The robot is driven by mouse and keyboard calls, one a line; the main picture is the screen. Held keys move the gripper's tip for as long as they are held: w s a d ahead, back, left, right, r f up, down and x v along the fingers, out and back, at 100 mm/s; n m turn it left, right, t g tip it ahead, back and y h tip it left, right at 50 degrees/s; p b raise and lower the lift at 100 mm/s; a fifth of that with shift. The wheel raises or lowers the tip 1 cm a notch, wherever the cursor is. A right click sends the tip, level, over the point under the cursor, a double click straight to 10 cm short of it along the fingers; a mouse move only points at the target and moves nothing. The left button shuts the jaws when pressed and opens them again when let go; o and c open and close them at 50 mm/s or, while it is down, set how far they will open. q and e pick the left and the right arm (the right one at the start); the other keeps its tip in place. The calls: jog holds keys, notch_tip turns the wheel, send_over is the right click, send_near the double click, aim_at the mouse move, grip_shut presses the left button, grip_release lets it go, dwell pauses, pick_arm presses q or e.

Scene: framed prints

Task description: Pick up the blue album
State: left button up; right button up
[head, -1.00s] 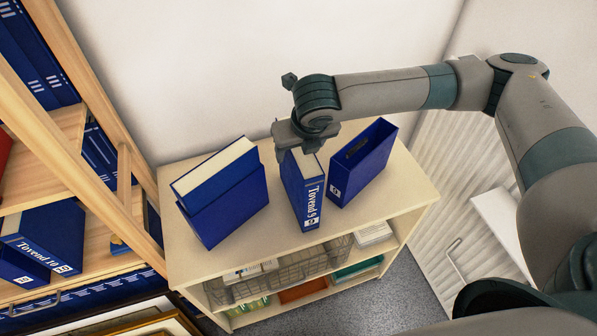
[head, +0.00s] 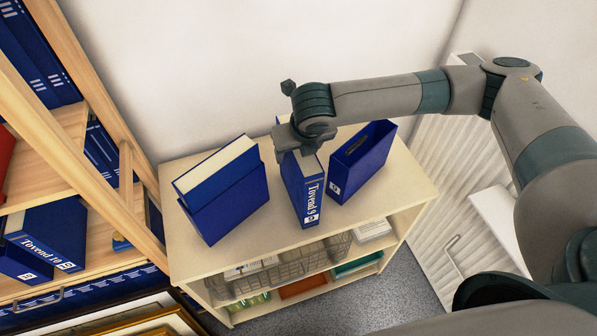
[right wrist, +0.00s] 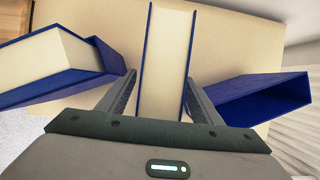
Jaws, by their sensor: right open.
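The blue album (head: 310,200) with "Tovend 9" on its spine stands upright on the top of a low pale cabinet. My right gripper (head: 303,148) is above it and covers part of its top in the head view. In the right wrist view the cream page edges of the album (right wrist: 166,50) show between its two blue covers. My right gripper (right wrist: 160,82) is open there, one finger on each side of the album, with a small gap on the left. Whether the right finger touches the cover I cannot tell. My left gripper is not in view.
A blue slipcase holding a book (head: 230,205) stands left of the album. An open, empty-looking blue slipcase (head: 362,165) stands close on its right. The cabinet top (head: 290,238) is bare in front. A wooden shelf (head: 105,120) with blue binders rises at the left.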

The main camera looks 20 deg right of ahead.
jog(key=shift+f, duration=0.25)
dwell(0.3)
jog(key=shift+c, duration=0.3)
jog(key=shift+r, duration=0.1)
grip_shut()
